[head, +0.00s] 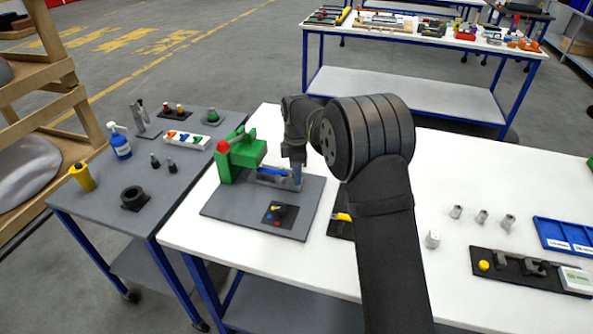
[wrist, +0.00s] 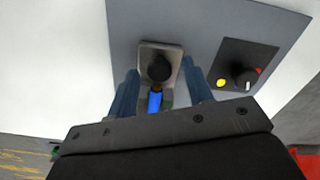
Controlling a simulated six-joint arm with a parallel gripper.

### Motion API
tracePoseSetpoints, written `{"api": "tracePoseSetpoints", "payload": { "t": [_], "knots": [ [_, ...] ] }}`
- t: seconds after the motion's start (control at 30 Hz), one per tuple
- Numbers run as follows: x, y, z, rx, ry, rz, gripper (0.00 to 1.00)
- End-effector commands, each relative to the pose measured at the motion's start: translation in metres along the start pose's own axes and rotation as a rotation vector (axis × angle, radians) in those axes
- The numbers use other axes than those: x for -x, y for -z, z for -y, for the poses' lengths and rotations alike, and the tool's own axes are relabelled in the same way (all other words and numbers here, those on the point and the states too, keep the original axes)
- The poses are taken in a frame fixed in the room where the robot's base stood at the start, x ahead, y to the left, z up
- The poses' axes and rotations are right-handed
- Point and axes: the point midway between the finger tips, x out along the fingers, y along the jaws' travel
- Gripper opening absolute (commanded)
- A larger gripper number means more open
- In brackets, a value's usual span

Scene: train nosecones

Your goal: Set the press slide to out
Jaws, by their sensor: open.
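The green press (head: 240,157) with a red end stands on a grey base plate (head: 225,205) at the left of the white table. Its slide (head: 268,181) is a low grey piece with a blue part (head: 271,171) on it. In the wrist view a black round knob (wrist: 159,68) sits on the slide's metal plate (wrist: 174,52), and the blue part (wrist: 154,102) shows below it. My gripper (wrist: 160,72) is open, with one finger on each side of the knob. It also shows in the head view (head: 296,182), at the slide's right end. I cannot tell whether the fingers touch the knob.
A black control panel (head: 279,214) with a dial and coloured buttons lies at the plate's front. A grey side table (head: 95,205) holds a blue spray bottle (head: 120,143) and small parts. A blue tray (head: 566,237) and a black fixture (head: 500,262) lie to the right.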

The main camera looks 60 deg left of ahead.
Motion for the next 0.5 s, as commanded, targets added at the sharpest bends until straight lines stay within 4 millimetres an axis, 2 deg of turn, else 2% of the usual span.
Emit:
{"api": "tracePoseSetpoints", "payload": {
  "t": [0.3, 0.5],
  "knots": [
    [-0.0023, 0.0, -0.0001, 0.0, -0.001, 0.0, 0.45],
    [-0.002, 0.0, -0.0001, 0.0, -0.001, 0.0, 0.05]
  ]
}}
